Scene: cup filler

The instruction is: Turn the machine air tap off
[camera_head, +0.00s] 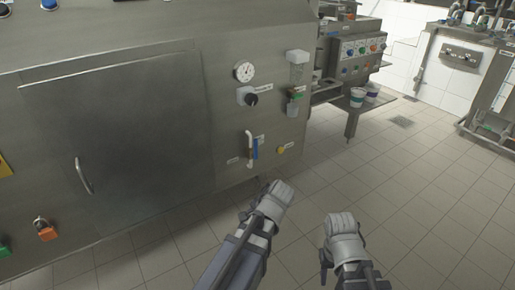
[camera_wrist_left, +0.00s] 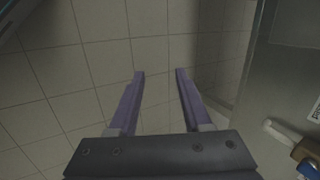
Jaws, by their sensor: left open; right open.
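The air tap (camera_head: 255,149) is on the lower right of the steel machine front. Its blue handle looks upright, alongside a bent white pipe (camera_head: 249,136). In the left wrist view, the white pipe end (camera_wrist_left: 281,132), a brass-coloured part (camera_wrist_left: 304,148) and the blue handle (camera_wrist_left: 308,169) show at the right edge. My left gripper (camera_head: 282,190) is in front of and below the tap, apart from it. Its two purple fingers (camera_wrist_left: 155,74) are open with only floor between them. My right gripper (camera_head: 340,224) is open, farther right over the floor; its fingertips are hard to make out.
A door handle (camera_head: 83,176) sticks out at left. Tiled floor (camera_head: 410,190) is clear at right.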

